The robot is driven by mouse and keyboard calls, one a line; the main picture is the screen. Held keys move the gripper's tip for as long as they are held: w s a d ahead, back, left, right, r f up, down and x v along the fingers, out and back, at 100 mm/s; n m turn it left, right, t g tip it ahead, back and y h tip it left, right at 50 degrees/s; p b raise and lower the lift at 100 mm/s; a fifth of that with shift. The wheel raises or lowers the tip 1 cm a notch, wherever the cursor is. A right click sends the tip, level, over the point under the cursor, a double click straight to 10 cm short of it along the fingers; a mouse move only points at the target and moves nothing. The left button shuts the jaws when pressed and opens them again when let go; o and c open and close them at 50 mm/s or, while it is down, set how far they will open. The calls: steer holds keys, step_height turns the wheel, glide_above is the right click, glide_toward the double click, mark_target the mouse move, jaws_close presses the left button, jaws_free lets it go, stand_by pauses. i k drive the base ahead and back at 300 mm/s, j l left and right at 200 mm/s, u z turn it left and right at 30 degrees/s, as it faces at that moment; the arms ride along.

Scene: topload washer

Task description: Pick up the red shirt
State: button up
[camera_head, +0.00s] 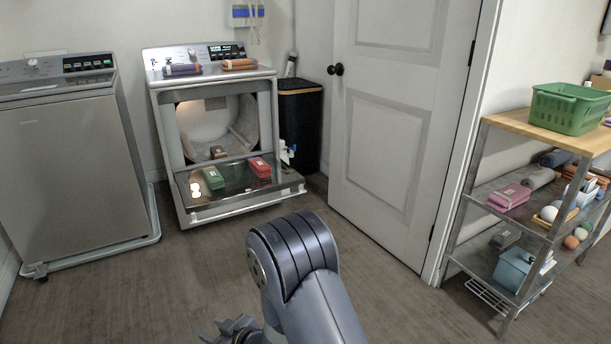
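A folded red shirt (260,167) lies on the lowered glass door (232,172) of the open dryer, on the right part of the door. A folded green cloth (213,178) lies to its left on the same door. My gripper (228,330) shows only in part at the bottom edge, low in front of the dryer and well apart from the shirt. My own arm hides part of it, and its fingers cannot be made out clearly.
A closed washer (65,160) stands left of the dryer (210,85). A black bin (300,115) and a white door (395,120) are to its right. A metal shelf rack (470,185) with a green basket (568,108) stands far right. The floor before the dryer is clear.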

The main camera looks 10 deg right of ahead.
mark_target(262, 169)
steer(key=i+j+z, duration=0.3)
steer(key=i+z, duration=0.15)
steer(key=i, duration=0.25)
steer(key=i+j+z, duration=0.55)
steer(key=i+j, duration=1.2)
steer(key=j, duration=0.15)
